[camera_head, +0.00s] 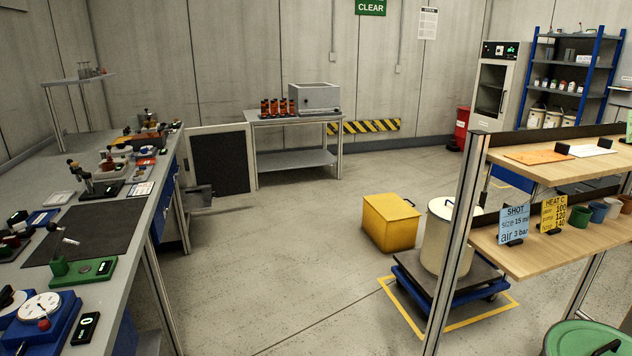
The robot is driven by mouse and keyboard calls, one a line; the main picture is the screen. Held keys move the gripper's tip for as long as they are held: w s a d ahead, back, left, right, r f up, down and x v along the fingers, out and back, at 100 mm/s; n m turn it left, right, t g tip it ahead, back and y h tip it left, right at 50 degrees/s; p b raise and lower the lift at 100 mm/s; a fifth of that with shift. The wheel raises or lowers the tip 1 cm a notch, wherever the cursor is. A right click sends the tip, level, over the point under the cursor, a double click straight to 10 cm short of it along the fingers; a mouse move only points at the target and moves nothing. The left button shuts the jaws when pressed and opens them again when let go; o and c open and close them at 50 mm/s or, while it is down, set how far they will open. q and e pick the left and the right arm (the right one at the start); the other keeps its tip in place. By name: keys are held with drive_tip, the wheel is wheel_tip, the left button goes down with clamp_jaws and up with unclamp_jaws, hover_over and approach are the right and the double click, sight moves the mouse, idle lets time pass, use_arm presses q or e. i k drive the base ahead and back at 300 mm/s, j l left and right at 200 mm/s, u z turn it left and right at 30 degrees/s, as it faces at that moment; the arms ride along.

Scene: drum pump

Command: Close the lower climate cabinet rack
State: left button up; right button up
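The climate cabinet (493,88) is a tall pale cabinet against the back wall at the upper right, with a dark panel and a green display at its top. Its front has a tall window, and the inside looks dim and grey. It is far off and small in the view. I cannot make out the lower rack clearly, nor whether it is pulled out. The cabinet's foot is partly hidden by the wooden shelf unit in front. Neither of my grippers is in view.
A long workbench (150,204) runs along the left. A yellow box (390,222) and a cream drum (437,237) on a blue dolly (413,287) stand right of centre. A wooden shelf unit (540,254) fills the right. The middle floor is clear. A blue rack (529,75) adjoins the cabinet.

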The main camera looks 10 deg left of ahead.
sight(201, 200)
drive_tip(key=i+j+u, duration=0.1)
drive_tip(key=i+u, duration=0.25)
drive_tip(key=i, duration=0.15)
drive_tip(key=i+l+u, duration=0.1)
drive_tip(key=i+u, duration=0.25)
drive_tip(key=i, duration=0.15)
drive_tip(key=i+z, duration=0.15)
drive_tip(key=i, duration=0.4)
drive_tip(key=i+j+z, duration=0.15)
drive_tip(key=i, duration=0.45)
drive_tip(key=i+l+u, duration=0.15)
drive_tip(key=i, duration=0.4)
drive_tip(key=i+l+u, duration=0.15)
drive_tip(key=i, duration=0.4)
drive_tip(key=i+l+u, duration=0.1)
drive_tip(key=i+u, duration=0.2)
drive_tip(key=i+l+u, duration=0.35)
drive_tip(key=i+u, duration=0.15)
drive_tip(key=u, duration=0.2)
drive_tip(key=i+l+u, duration=0.15)
drive_tip(key=u, duration=0.25)
drive_tip(key=i+l+u, duration=0.15)
drive_tip(key=l+u, duration=0.15)
drive_tip(key=u, duration=0.15)
drive_tip(key=i+l+u, duration=0.15)
drive_tip(key=l, duration=0.35)
drive_tip(key=l+u, duration=0.2)
drive_tip(key=l, duration=0.3)
drive_tip(key=i+l+u, duration=0.15)
drive_tip(key=l, duration=0.4)
